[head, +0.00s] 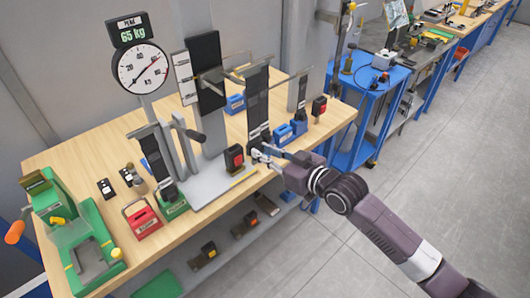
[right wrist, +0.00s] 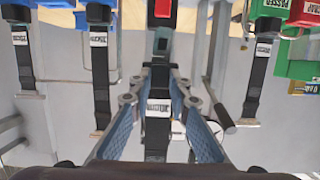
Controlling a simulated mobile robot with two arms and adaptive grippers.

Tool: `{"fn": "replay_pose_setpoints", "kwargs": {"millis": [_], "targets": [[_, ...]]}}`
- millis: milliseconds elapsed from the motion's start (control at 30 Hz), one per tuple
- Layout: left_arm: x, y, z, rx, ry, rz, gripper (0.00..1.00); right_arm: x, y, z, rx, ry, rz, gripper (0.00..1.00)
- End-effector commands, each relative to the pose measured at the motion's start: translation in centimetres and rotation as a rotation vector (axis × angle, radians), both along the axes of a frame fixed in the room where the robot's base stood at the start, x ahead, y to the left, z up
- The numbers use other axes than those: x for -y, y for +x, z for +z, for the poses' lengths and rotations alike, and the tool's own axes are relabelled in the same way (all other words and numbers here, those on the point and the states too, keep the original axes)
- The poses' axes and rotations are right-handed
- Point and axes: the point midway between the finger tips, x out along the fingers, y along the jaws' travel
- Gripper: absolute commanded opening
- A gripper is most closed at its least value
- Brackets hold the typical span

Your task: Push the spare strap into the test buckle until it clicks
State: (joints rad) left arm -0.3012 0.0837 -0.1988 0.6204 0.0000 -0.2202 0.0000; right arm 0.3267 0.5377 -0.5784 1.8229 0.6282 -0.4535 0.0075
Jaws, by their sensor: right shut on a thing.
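My right gripper (head: 262,154) is at the front edge of the wooden workbench. In the right wrist view its blue-padded fingers (right wrist: 159,100) are shut on a black strap (right wrist: 157,132) with a white label. The strap's dark end piece (right wrist: 161,45) points at a black buckle with a red button (right wrist: 162,10), in line with it. I cannot tell whether they touch or whether the end is inside. In the head view a black buckle with a red front (head: 234,157) stands just left of the gripper. My left gripper is not in view.
Wide dark webbing (head: 257,108) hangs behind the gripper. Blue blocks (head: 283,133) sit to its right. A dial gauge (head: 141,68) reads 65 kg on its display. A green machine (head: 81,245) and red box (head: 142,219) stand at left. The floor (head: 440,170) at right is clear.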

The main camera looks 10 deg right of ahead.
Motion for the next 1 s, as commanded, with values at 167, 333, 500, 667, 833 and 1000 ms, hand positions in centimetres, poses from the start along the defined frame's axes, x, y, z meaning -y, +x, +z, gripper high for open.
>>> {"fn": "replay_pose_setpoints", "kwargs": {"millis": [167, 333, 500, 667, 833, 1000], "targets": [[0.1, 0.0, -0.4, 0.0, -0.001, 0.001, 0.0, -0.8, 1.0, 0.1, 0.004, 0.003, 0.001, 0.0], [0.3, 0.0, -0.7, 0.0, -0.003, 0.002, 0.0, -1.6, 2.1, 0.1, 0.003, 0.003, 0.001, 0.0], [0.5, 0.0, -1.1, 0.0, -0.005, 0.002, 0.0, -2.4, 3.2, 0.0, 0.002, 0.002, 0.001, 0.0], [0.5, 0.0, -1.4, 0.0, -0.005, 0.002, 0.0, -3.2, 4.3, 0.1, 0.003, 0.003, 0.001, 0.0], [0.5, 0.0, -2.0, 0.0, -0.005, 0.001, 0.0, -4.0, 5.4, 0.0, 0.004, 0.003, 0.001, 0.0], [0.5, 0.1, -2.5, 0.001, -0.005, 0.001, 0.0, -4.8, 6.5, 0.0, 0.004, 0.002, 0.001, 0.0]]}}
